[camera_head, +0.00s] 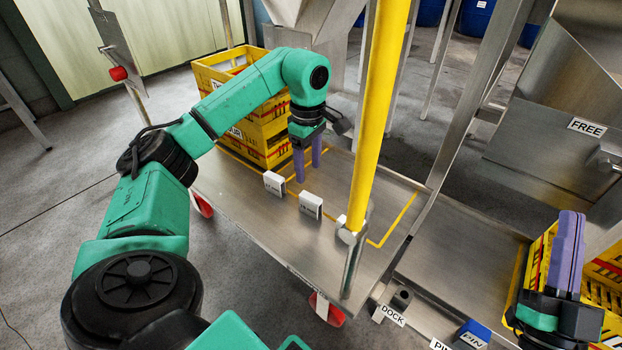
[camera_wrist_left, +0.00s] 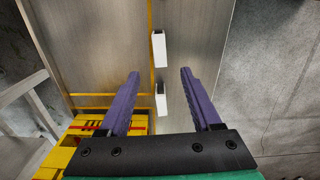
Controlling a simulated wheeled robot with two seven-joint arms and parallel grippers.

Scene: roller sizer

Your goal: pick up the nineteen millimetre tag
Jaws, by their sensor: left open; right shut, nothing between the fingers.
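Two white block-like tags stand on the steel cart deck in the head view: a left tag (camera_head: 274,183) and a middle tag (camera_head: 311,205). A small white piece (camera_head: 341,221) shows beside the yellow post's foot. The print on them is too small to read for sure. My left gripper (camera_head: 308,174) is open and empty, pointing down above the deck just behind the tags. In the left wrist view, a near tag (camera_wrist_left: 162,99) appears between the open fingers (camera_wrist_left: 160,72), and another tag (camera_wrist_left: 158,47) lies beyond the fingertips. My right gripper (camera_head: 567,214) is shut and empty, fingers up, at the right.
Stacked yellow crates (camera_head: 222,72) stand on the deck behind my left gripper. A yellow post (camera_head: 377,110) rises from the deck right of the tags. Yellow lines mark the deck (camera_head: 240,205).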

